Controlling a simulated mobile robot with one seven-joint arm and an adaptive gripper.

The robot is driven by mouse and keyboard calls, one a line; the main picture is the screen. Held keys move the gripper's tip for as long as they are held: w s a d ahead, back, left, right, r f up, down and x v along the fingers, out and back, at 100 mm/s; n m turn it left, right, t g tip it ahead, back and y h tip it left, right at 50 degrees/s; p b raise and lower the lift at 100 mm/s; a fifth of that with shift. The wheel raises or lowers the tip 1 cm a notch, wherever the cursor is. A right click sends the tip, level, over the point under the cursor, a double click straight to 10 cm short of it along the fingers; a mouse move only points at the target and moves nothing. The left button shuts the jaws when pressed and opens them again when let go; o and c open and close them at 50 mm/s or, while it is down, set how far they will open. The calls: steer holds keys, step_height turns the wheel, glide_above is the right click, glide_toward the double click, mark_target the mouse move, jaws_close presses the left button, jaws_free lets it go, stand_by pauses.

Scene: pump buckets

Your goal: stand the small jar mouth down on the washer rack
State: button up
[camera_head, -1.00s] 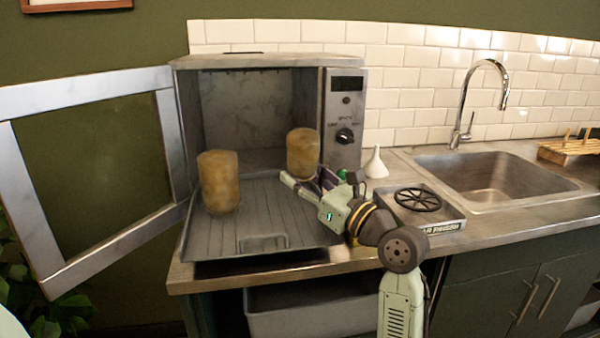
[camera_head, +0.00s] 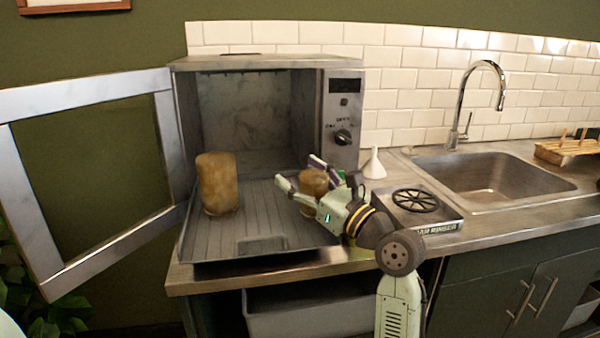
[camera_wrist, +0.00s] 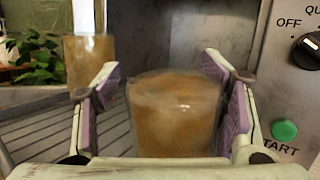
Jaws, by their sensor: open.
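The smaller cloudy amber jar (camera_head: 313,184) stands at the right side of the washer rack (camera_head: 262,220), a grooved metal tray pulled out of the open washer. The fingers partly cover it. In the wrist view the jar (camera_wrist: 174,118) stands between the two purple-padded fingers, with a gap showing on the left; contact on the right is hard to judge. Its lower part is hidden, and I cannot tell which end its mouth is. My gripper (camera_head: 298,171) is open around it, reaching in from the right.
A larger amber jar (camera_head: 217,184) stands on the rack's left. The washer door (camera_head: 90,180) is open to the left, and the control panel (camera_head: 342,120) rises behind the gripper. A white funnel (camera_head: 374,166), a jar rinser (camera_head: 425,208) and a sink (camera_head: 490,180) lie right.

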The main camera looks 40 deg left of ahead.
mark_target(314, 210)
steer(key=f+h, duration=0.1)
steer(key=f, duration=0.2)
steer(key=a+f+g, duration=0.1)
steer(key=f, duration=0.2)
steer(key=s+f+h, duration=0.1)
steer(key=f, duration=0.2)
steer(key=shift+a+g+h, duration=0.3)
steer(key=shift+a+g, duration=0.05)
steer(key=shift+g, duration=0.05)
steer(key=shift+t+y, duration=0.5)
steer(key=shift+y, duration=0.1)
steer(key=d+r, duration=0.1)
steer(key=d, duration=0.1)
steer(key=d+r, duration=0.2)
steer(key=d, duration=0.1)
steer(key=shift+r, duration=0.2)
steer(key=d, duration=0.1)
steer(key=w+d, duration=0.1)
steer(key=shift+d+r+y, duration=0.3)
steer(key=shift+d+r, duration=0.05)
steer(key=shift+s+d+r+t+y, duration=0.15)
steer(key=shift+s+d+r+t, duration=0.1)
steer(key=shift+d+r, duration=0.25)
steer(key=shift+s+d+r+t+y, duration=0.15)
steer(key=shift+s+d+r, duration=0.1)
steer(key=shift+r, duration=0.4)
steer(key=shift+w+d+r, duration=0.1)
steer(key=shift+d+r, duration=0.05)
steer(key=shift+r+p, duration=0.1)
steer(key=shift+p, duration=0.2)
